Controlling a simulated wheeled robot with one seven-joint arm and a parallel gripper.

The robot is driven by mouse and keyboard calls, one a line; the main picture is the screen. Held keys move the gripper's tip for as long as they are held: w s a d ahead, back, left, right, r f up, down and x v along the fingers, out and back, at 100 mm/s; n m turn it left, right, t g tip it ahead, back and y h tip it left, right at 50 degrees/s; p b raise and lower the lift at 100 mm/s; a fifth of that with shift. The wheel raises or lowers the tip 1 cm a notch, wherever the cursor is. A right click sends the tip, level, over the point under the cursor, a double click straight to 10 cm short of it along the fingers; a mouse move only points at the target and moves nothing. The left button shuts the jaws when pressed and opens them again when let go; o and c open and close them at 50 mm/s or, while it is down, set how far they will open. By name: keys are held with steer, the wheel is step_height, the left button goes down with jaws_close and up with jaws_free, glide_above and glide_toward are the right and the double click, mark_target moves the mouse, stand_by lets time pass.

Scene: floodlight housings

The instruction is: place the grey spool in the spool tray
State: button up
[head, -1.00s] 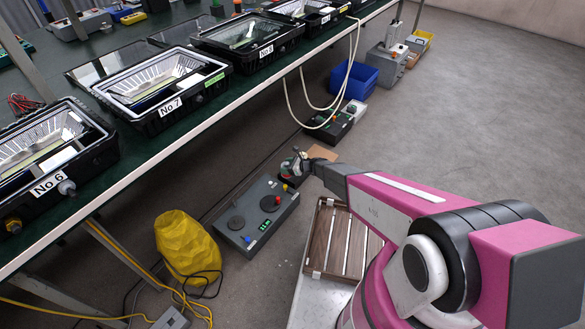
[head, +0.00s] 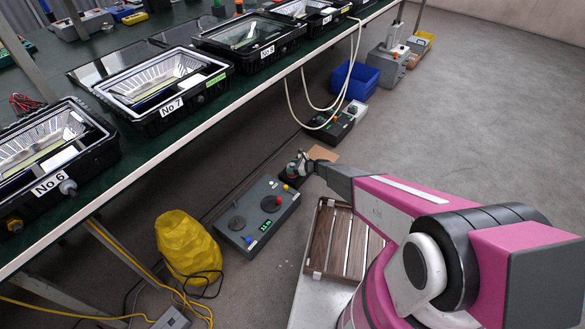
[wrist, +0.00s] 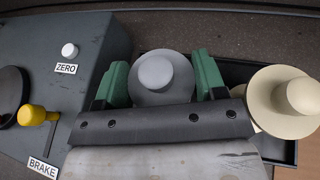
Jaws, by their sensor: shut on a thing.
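My gripper (wrist: 163,78) has green fingers, one on each side of the grey spool (wrist: 165,68), and is shut on it. The spool stands roughly upright, its round knob towards the wrist camera. The dark spool tray (wrist: 236,70) lies beneath and around it, with its far wall behind the spool. I cannot tell whether the spool touches the tray floor. In the head view my gripper (head: 299,167) is small, low over the tray beside the control box, and hides most of the tray.
A cream spool (wrist: 288,98) stands close to the right of the right finger. The grey control box (wrist: 60,60), with a white ZERO button (wrist: 69,50) and yellow BRAKE lever (wrist: 36,115), is close on the left. A workbench edge (head: 190,127) runs above left.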

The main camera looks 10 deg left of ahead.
steer(key=shift+f, duration=0.1)
steer(key=o, duration=0.5)
steer(key=shift+f, duration=0.1)
steer(key=o, duration=0.4)
steer(key=shift+o, duration=0.2)
steer(key=shift+s+d+r, duration=0.1)
steer(key=shift+d+r, duration=0.2)
steer(key=shift+r, duration=0.1)
steer(key=v, duration=1.1)
steer(key=s+d+r+n+h, duration=0.4)
steer(key=s+d+r+n, duration=0.2)
steer(key=d+r, duration=0.5)
steer(key=s+d+r+n+g+h, duration=0.1)
steer(key=s+d+r+n+h, duration=0.4)
steer(key=d+r, duration=0.7)
steer(key=s+d+r+n+h, duration=0.4)
steer(key=s+d+r+n, duration=0.4)
steer(key=r, duration=0.8)
steer(key=s+d, duration=0.3)
steer(key=shift+d+r+n+g, duration=0.15)
steer(key=shift+r+n+g, duration=0.15)
steer(key=shift+r+g, duration=0.1)
